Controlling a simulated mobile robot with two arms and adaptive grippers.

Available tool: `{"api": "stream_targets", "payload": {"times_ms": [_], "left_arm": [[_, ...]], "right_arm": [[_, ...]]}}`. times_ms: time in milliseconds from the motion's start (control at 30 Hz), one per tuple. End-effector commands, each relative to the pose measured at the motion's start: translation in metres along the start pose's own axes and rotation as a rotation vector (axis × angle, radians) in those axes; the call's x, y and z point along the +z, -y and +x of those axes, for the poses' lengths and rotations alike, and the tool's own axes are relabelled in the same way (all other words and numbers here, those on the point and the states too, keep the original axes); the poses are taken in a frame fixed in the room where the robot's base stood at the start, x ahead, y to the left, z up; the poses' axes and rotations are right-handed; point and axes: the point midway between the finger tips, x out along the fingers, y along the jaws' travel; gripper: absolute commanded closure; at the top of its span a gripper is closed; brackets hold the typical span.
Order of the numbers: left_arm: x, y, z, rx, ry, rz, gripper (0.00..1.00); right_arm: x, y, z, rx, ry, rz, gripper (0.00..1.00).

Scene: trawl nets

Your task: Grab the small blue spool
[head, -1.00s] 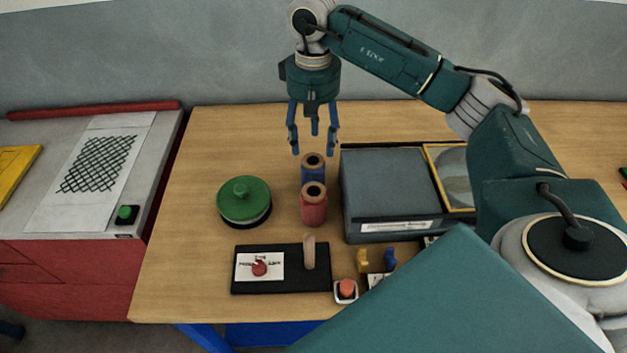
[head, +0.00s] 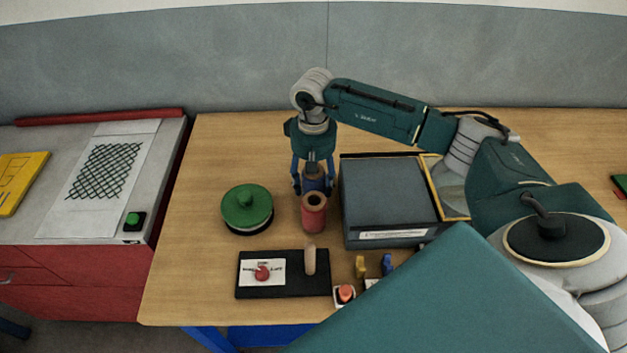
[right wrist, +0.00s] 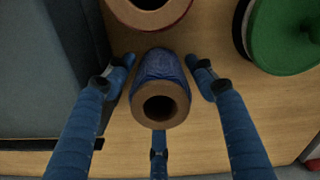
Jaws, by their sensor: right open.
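The small blue spool (right wrist: 158,72) stands upright on the wooden table, its brown cardboard core showing from above in the right wrist view. In the head view the blue spool (head: 316,184) is mostly hidden behind my right gripper (head: 313,188) and the red spool. In the right wrist view my right gripper (right wrist: 160,95) is open, with its blue fingers around the blue spool and a visible gap on the left and right. I cannot tell whether the third finger touches it. My left gripper is not in view.
A red spool (head: 314,215) stands just in front of the blue one. A green round lidded container (head: 247,208) is to the left, a grey box (head: 388,195) close to the right. A black board (head: 283,286) with a lever lies in front.

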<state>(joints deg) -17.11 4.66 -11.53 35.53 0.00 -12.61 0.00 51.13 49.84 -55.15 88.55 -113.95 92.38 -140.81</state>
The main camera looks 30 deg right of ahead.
Motion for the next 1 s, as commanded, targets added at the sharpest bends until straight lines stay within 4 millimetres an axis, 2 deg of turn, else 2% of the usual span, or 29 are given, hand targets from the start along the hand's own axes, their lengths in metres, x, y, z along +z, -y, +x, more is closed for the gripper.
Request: {"api": "stream_targets", "payload": {"times_ms": [100, 300, 567, 733, 867, 1000], "left_arm": [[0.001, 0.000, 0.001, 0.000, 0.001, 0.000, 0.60], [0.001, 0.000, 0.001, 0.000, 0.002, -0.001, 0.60], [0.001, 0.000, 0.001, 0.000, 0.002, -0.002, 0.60], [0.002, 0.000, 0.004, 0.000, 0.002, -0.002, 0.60], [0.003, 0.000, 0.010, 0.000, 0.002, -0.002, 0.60], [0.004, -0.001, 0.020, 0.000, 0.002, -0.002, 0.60]], "right_arm": [[0.000, 0.000, 0.000, 0.000, 0.000, 0.000, 0.47], [0.000, 0.000, 0.000, 0.000, -0.001, 0.000, 0.84], [-0.001, 0.000, -0.001, -0.001, -0.002, 0.000, 0.84], [-0.002, 0.000, -0.010, -0.001, -0.005, 0.001, 0.84], [-0.002, 0.000, -0.027, -0.001, -0.007, 0.001, 0.84], [-0.003, 0.000, -0.059, -0.002, -0.010, 0.000, 0.84]]}}
